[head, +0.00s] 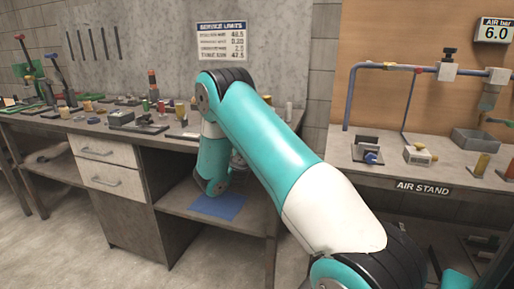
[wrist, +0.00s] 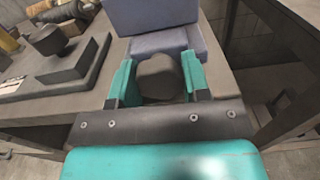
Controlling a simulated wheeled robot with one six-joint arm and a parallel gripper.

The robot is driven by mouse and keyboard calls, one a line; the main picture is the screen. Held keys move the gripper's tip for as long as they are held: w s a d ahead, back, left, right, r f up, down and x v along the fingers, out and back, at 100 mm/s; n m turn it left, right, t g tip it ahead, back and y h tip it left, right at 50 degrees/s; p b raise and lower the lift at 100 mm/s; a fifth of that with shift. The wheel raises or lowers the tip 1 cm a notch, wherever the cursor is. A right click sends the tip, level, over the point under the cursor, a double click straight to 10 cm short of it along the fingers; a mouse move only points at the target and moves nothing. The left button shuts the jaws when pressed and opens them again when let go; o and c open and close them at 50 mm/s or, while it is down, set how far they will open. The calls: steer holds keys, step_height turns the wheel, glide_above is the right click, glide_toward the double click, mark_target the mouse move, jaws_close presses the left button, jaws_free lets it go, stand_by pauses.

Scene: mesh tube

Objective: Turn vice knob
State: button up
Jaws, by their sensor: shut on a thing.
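The vice (wrist: 152,18) is a blue-grey block at the bench edge in the wrist view. Its dark, rounded knob (wrist: 158,72) points toward the wrist camera. My gripper (wrist: 157,80) has a teal finger on each side of the knob and is shut on it. The knob's far side and its joint with the vice are hidden. In the head view my teal and white arm reaches to the workbench and covers the vice, the knob and the fingers.
A dark plate with a block and round-topped post (wrist: 48,42) stands left of the vice. The workbench (head: 175,138) holds several small tools and parts. A blue mat (head: 218,207) lies on the lower shelf. The air stand bench (head: 385,176) is at the right.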

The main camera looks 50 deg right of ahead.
steer(key=shift+m+b, duration=0.75)
steer(key=shift+m, duration=1.55)
steer(key=o, duration=0.9)
steer(key=shift+o, duration=0.2)
